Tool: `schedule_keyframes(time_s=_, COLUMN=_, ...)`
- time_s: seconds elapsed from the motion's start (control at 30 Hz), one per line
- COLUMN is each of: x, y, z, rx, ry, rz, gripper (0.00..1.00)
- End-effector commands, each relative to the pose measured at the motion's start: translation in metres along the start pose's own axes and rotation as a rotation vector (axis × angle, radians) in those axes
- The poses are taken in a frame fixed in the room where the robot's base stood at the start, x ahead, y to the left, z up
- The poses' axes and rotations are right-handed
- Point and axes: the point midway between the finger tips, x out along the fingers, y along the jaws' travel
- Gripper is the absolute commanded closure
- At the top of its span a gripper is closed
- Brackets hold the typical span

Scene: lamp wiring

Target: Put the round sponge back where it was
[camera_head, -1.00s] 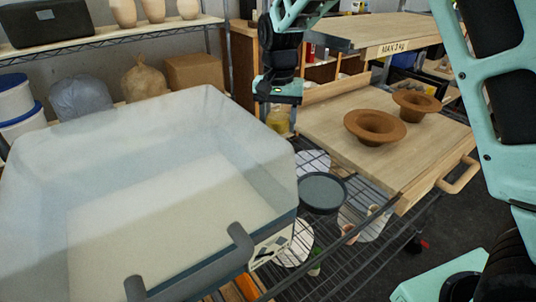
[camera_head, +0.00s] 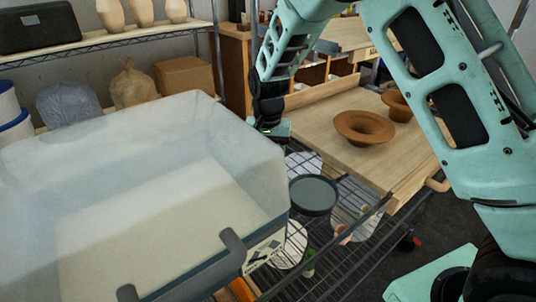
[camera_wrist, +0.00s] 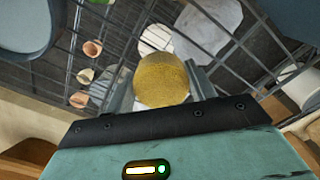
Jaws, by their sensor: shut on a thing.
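The round sponge (camera_wrist: 162,78) is yellow and shows between the fingers in the wrist view. My gripper (camera_wrist: 162,92) is shut on it and holds it above the wire rack shelf. In the head view my gripper (camera_head: 272,130) is at the far right corner of the large translucent tub, left of the wooden board. There the sponge is hidden behind the tub's corner.
The tub (camera_head: 235,262) stands close on the left. Two brown bowl-like pieces (camera_head: 364,128) sit on the wooden board (camera_head: 350,160). A dark round pan (camera_head: 313,194), papers and small pots lie on the wire rack (camera_head: 318,262) below.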

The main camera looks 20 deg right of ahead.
Motion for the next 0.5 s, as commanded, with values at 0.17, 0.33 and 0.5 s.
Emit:
schedule_keyframes(time_s=0.17, x=0.0025, y=0.0000, z=0.0000, rx=0.000, ry=0.000, rz=0.000, gripper=0.29)
schedule_keyframes(time_s=0.33, x=0.0024, y=0.0000, z=0.0000, rx=0.000, ry=0.000, rz=0.000, gripper=0.23)
schedule_keyframes(time_s=0.5, x=0.0002, y=-0.0001, z=-0.0001, rx=0.000, ry=0.000, rz=0.000, gripper=0.23)
